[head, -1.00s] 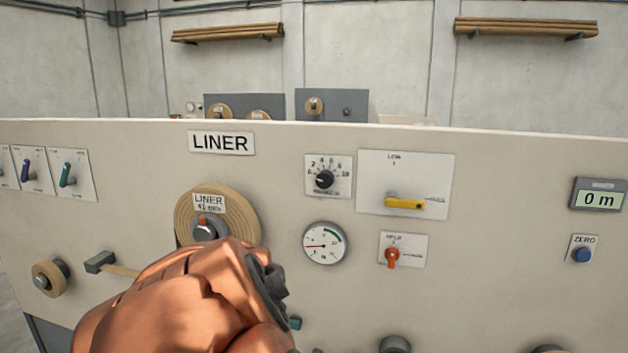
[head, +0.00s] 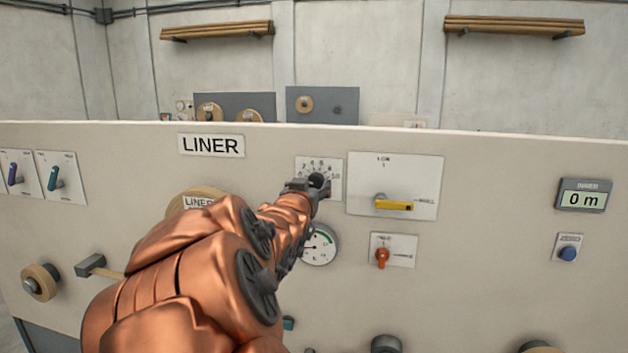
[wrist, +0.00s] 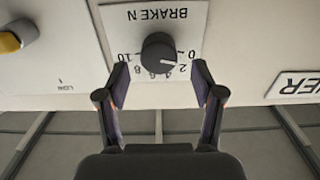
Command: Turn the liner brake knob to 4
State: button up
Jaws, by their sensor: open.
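The liner brake knob (head: 319,180) is a round black knob on a white plate with a 0 to 10 scale. It sits on the cream panel to the right of the LINER sign. In the wrist view, which shows the panel upside down, the knob (wrist: 158,50) has a short white mark pointing near the 0 to 2 end of the scale. My gripper (wrist: 160,80) is open, with one finger on each side and the knob centred just beyond the tips. In the head view my gripper (head: 313,190) partly covers the knob and plate.
A yellow lever (head: 394,205) is on a plate to the right, with a red switch (head: 382,257) below it. A pressure gauge (head: 322,245) sits under the knob, partly behind my arm. A wooden-coloured roll (head: 190,200) is mostly hidden by my arm.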

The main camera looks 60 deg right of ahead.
aim_at(315, 183)
jog(key=shift+p+x, duration=0.3)
jog(key=shift+x, duration=1.3)
jog(key=shift+c, duration=0.4)
jog(key=c, duration=1.1)
jog(key=shift+o, duration=0.2)
jog(key=shift+f+m, duration=0.1)
jog(key=shift+m, duration=0.3)
jog(key=m+b, duration=0.2)
jog(key=m, duration=0.3)
jog(key=shift+s+m, duration=0.1)
jog(key=shift+m, duration=0.2)
jog(key=m+b, duration=0.2)
jog(key=m, duration=0.3)
jog(key=shift+s, duration=0.1)
jog(key=shift+m, duration=0.3)
